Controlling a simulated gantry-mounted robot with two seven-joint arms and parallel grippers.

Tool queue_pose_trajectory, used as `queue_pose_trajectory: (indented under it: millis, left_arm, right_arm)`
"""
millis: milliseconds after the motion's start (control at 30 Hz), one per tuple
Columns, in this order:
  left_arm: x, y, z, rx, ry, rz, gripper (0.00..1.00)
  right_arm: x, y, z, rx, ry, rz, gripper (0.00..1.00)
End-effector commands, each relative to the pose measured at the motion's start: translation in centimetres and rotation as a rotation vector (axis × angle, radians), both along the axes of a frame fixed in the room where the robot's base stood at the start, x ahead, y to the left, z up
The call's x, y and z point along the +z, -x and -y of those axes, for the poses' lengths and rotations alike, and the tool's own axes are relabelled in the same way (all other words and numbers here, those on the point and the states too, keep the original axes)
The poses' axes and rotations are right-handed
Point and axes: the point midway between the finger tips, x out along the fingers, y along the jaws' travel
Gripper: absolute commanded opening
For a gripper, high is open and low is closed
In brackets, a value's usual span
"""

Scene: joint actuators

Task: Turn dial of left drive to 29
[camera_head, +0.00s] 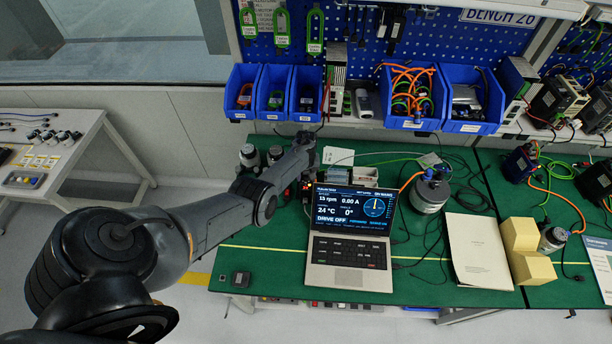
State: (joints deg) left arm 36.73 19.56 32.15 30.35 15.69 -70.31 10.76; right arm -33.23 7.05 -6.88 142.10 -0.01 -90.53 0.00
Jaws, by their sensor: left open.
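My left arm reaches in from the left, and my left gripper (304,168) is over the green bench, just behind the laptop's left edge. It is open, though its fingers are small and dark here, and I see nothing held in it. Small devices with red parts lie at and below it, partly hidden by the arm. A grey round actuator (430,193) with an orange cable stands right of the laptop. I cannot make out a numbered dial. My right gripper is not in view.
Two grey cylinders (249,156) stand at the bench's back left. Blue bins (410,97) and cables line the back. The front-left bench corner is mostly clear.

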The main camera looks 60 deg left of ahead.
Motion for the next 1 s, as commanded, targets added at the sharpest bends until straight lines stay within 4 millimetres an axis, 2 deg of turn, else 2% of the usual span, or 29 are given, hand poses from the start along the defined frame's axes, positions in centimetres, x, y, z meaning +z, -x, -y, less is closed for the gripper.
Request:
queue_pose_trajectory:
  millis: [67,300,400,667,1000]
  left_arm:
    - [0.02,0.00,-0.01,0.000,0.000,0.000,0.47]
    - [0.01,0.00,0.01,0.000,0.000,0.000,0.12]
    - [0.01,0.01,0.02,-0.001,0.000,0.000,0.00]
    - [0.02,0.03,-0.01,-0.021,0.000,-0.001,0.00]
    - [-0.02,0.08,-0.01,-0.198,0.000,-0.002,0.00]
  right_arm:
    - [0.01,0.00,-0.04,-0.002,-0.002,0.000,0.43]
    - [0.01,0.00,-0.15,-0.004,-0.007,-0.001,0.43]
    - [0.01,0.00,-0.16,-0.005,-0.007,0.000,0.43]
    - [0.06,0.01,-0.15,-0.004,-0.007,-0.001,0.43]
    - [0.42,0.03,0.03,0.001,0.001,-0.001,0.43]
